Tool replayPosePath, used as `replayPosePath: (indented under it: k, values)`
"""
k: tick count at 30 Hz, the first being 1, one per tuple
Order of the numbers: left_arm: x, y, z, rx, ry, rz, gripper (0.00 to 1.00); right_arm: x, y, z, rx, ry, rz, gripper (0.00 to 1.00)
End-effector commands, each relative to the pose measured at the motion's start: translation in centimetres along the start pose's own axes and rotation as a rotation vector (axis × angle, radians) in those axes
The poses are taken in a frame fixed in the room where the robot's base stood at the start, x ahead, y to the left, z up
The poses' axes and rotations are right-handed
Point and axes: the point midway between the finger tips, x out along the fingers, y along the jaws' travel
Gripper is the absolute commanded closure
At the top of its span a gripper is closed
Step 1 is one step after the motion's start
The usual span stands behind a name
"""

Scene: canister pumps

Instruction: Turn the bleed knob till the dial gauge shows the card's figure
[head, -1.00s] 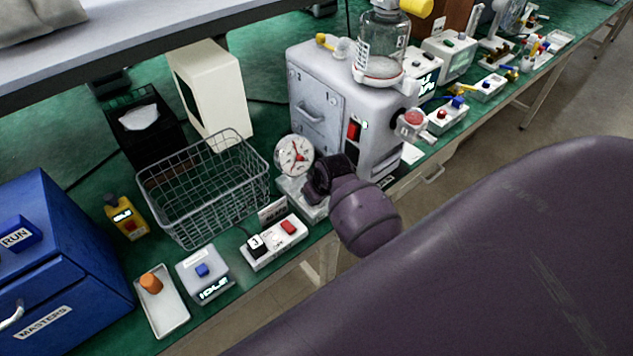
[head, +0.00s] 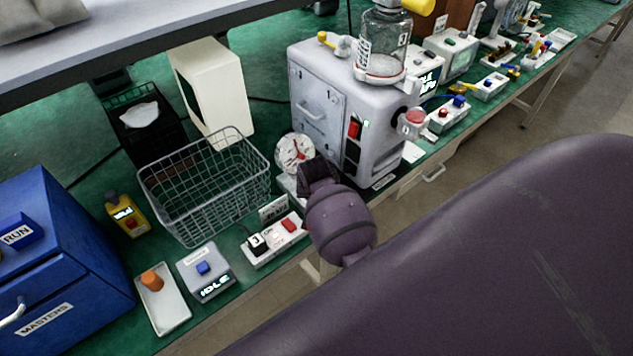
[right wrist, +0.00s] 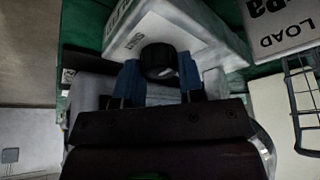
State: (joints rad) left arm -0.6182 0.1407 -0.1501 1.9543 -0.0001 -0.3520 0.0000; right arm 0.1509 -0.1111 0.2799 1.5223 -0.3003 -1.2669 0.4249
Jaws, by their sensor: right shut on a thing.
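The dial gauge (head: 295,153) has a round white face with red on it and stands at the bench's front edge, left of the grey pump (head: 345,110). Its reading is too small to tell. A small card (head: 273,209) stands in front of the gauge; its figure is not readable. My right gripper (head: 318,180) is below the gauge and hides its base and the bleed knob in the head view. In the right wrist view the black bleed knob (right wrist: 158,58) sits between the blue fingertips, and the gripper is shut on it. My left gripper is not in view.
A wire basket (head: 205,190) stands left of the gauge. A white switch box (head: 275,240) with a red switch lies close to my right gripper. An IDLE box (head: 205,275), a white tray (head: 165,305) and a blue cabinet (head: 60,260) are further left.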

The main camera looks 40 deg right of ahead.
Motion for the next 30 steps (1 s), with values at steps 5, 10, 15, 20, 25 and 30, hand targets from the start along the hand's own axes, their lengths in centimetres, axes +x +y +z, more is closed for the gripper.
replayPosePath:
  k: [5,10,15,20,25,30]
  values:
    - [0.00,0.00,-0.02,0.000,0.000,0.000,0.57,-0.04,-0.04,-0.06,0.020,0.001,0.009,0.88]
    - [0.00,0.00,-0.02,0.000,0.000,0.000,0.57,-0.04,-0.03,-0.07,0.023,0.001,0.010,0.88]
    - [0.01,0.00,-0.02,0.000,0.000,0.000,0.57,-0.05,-0.03,-0.08,0.022,0.001,0.009,0.88]
    - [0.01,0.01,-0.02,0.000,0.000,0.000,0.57,-0.04,-0.04,-0.07,0.022,0.001,0.009,0.46]
    - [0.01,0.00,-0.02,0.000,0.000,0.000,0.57,-0.02,-0.02,-0.04,0.021,0.001,0.009,0.39]
    - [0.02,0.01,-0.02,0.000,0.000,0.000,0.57,-0.04,-0.04,-0.07,0.021,0.000,0.009,0.39]
